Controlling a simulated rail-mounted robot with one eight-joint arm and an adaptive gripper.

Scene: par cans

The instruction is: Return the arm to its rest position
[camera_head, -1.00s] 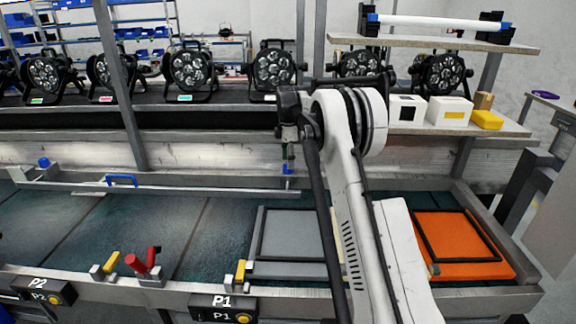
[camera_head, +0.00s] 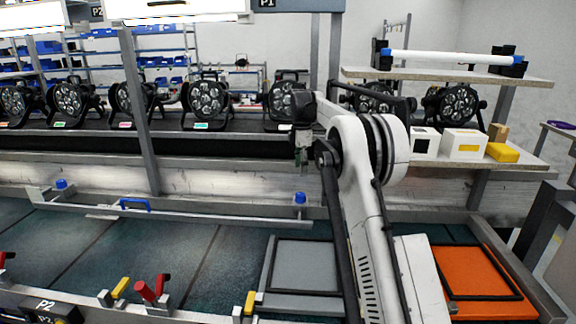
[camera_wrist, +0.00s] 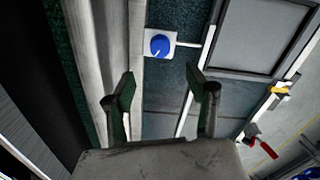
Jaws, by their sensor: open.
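My gripper (camera_wrist: 163,88) shows its two fingers apart and empty in the wrist view. A blue knob on a white block (camera_wrist: 160,44) lies beyond the fingertips, apart from them as far as I can tell. In the head view my gripper (camera_head: 303,160) hangs downward above the right end of the metal rail (camera_head: 215,210), over its blue knob (camera_head: 300,198). My white arm rises from the bottom right and bends forward at the elbow. It hides part of the bench behind it.
Several black par cans (camera_head: 208,103) stand on the shelf behind the arm. White boxes (camera_head: 462,142) and a yellow block (camera_head: 502,152) sit at right. A grey framed panel (camera_head: 305,265) and an orange tray (camera_head: 520,300) flank my arm. A red-handled clamp (camera_head: 150,290) stands on the front edge.

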